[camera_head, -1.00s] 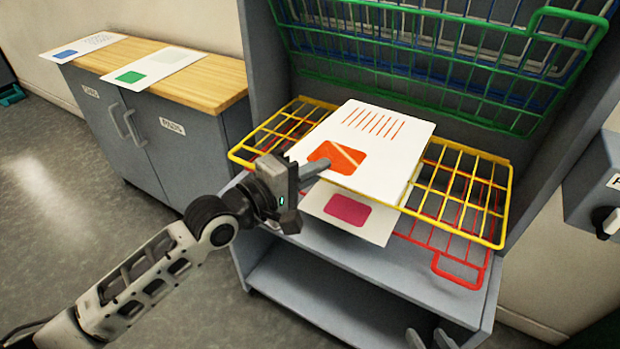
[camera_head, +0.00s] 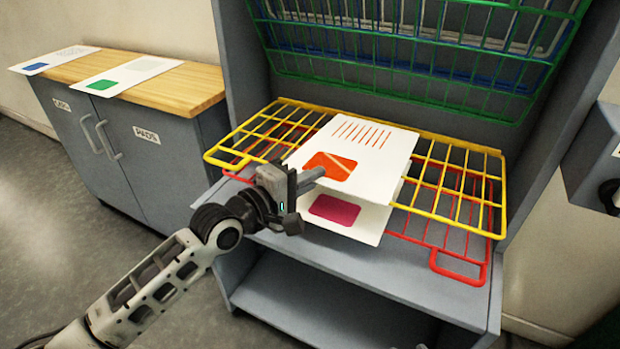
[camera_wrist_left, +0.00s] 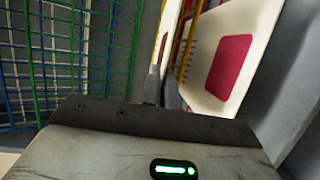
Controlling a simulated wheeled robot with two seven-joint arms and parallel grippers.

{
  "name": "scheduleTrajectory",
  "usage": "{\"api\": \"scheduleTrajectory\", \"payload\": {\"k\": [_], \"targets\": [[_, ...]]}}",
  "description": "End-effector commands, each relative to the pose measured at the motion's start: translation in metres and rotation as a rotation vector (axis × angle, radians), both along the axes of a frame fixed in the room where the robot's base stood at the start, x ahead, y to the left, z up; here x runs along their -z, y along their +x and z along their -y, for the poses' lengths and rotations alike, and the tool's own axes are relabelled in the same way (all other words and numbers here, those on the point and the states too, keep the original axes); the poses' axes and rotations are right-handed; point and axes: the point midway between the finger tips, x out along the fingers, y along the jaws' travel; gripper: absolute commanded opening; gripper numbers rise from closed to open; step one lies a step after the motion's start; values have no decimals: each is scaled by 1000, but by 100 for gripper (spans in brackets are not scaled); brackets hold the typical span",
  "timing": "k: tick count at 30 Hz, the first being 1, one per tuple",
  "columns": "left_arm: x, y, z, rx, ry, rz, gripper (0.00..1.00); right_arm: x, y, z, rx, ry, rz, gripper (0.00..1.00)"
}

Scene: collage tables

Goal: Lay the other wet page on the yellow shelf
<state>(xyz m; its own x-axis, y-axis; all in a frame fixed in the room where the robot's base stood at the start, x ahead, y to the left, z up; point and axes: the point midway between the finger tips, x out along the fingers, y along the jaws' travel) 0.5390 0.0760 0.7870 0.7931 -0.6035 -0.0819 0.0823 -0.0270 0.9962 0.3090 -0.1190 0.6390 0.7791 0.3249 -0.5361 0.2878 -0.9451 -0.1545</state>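A white page with an orange block and orange lines (camera_head: 375,165) lies across the middle of the yellow wire shelf (camera_head: 440,208), its near edge jutting past the front rim. My left gripper (camera_head: 313,177) is at its near left edge, with a finger over the paper by the orange block. It looks shut on the page; the lower finger is hidden. In the left wrist view the gripper's fingers (camera_wrist_left: 152,85) meet near the middle. A page with a magenta block (camera_head: 335,210) is below, on the red wire shelf (camera_head: 455,268). My right gripper is not in view.
Green (camera_head: 400,75), blue and white racks are tilted up above the yellow shelf. A grey cabinet with a wooden top (camera_head: 185,88) stands left, carrying a green-block page (camera_head: 125,75) and a blue-block page (camera_head: 50,60). The yellow shelf's right part is bare.

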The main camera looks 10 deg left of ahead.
Motion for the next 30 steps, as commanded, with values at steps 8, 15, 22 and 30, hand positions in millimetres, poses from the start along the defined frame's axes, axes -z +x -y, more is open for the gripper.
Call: {"api": "scheduleTrajectory", "payload": {"k": [8,15,22,30], "targets": [[0,0,0,0,-1,1,0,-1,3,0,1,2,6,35],[0,0,0,0,-1,1,27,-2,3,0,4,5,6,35],[0,0,0,0,0,0,65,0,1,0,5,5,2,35],[1,0,0,0,0,0,65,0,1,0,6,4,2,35]]}}
